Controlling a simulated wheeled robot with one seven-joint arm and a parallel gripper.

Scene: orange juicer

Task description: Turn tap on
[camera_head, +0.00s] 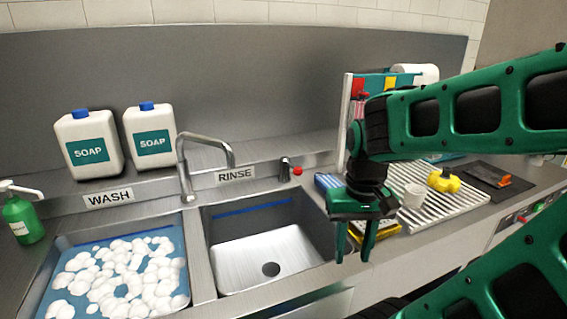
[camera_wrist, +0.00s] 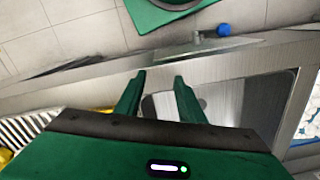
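The steel tap (camera_head: 207,143) arches up behind the divider between the two sinks, its spout reaching right toward the rinse sink (camera_head: 245,250). A small dark lever-like fitting (camera_head: 285,168) with a red knob (camera_head: 297,170) stands at the rinse sink's back right corner. I cannot see water at the spout. My gripper (camera_head: 354,256) points down near the rinse sink's right edge, well right of the tap. In the wrist view its fingers (camera_wrist: 158,78) are apart with nothing between them, beside the basin. A blue knob on a grey fitting (camera_wrist: 224,30) shows beyond the counter edge there.
The wash sink (camera_head: 203,285) at left is full of foam. Two soap jugs (camera_head: 88,150) stand behind it, a green pump bottle (camera_head: 20,220) at far left. A ribbed drainboard (camera_head: 440,207) with a white cup (camera_head: 413,196) and yellow object (camera_head: 443,182) lies right of my gripper.

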